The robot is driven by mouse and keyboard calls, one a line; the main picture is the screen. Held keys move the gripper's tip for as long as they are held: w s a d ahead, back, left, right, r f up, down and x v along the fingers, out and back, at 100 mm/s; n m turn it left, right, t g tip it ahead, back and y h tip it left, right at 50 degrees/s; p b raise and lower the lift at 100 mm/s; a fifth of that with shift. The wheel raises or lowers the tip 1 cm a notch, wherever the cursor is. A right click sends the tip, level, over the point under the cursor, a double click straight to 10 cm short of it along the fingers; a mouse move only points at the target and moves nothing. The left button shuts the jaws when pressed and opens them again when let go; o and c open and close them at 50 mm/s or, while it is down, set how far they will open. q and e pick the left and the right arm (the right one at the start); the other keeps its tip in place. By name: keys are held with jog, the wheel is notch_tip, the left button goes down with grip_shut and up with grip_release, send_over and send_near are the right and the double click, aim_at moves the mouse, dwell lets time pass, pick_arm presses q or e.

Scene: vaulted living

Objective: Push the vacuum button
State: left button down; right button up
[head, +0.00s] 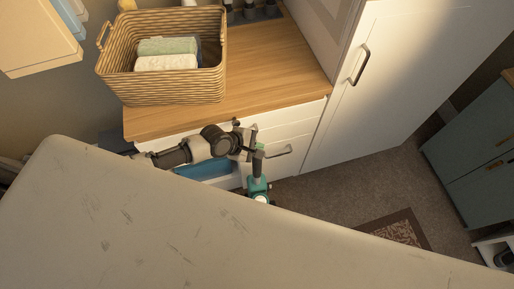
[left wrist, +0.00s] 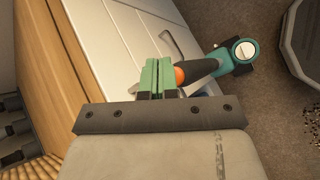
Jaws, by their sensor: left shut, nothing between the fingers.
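The vacuum (head: 259,187) is a teal upright device in front of the white drawers, seen from above. In the left wrist view, the vacuum (left wrist: 235,57) shows a teal body with a pale round top, a dark neck and an orange part (left wrist: 179,76). My left gripper (head: 254,157) is shut and empty, reaching down beside the vacuum's upper part. In the left wrist view its green fingers (left wrist: 157,76) lie right beside the orange part; I cannot tell whether they touch. The vacuum's lower part is hidden in the head view. My right gripper is not in view.
A white drawer unit with a wooden top (head: 265,70) stands behind the vacuum and holds a wicker basket (head: 165,88) with folded towels. A tall white cabinet (head: 385,75) and a blue-grey cabinet (head: 475,160) stand at right.

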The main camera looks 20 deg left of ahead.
pick_arm(q)
jog(key=shift+f, duration=0.1)
dwell(0.4)
jog(key=shift+f, duration=0.3)
jog(key=shift+r+p, duration=0.4)
jog(key=shift+p, duration=0.05)
dwell(0.4)
notch_tip(320, 180, up, 6)
jog(key=p, duration=0.6)
jog(key=shift+r+p, duration=0.1)
jog(key=shift+p, duration=0.3)
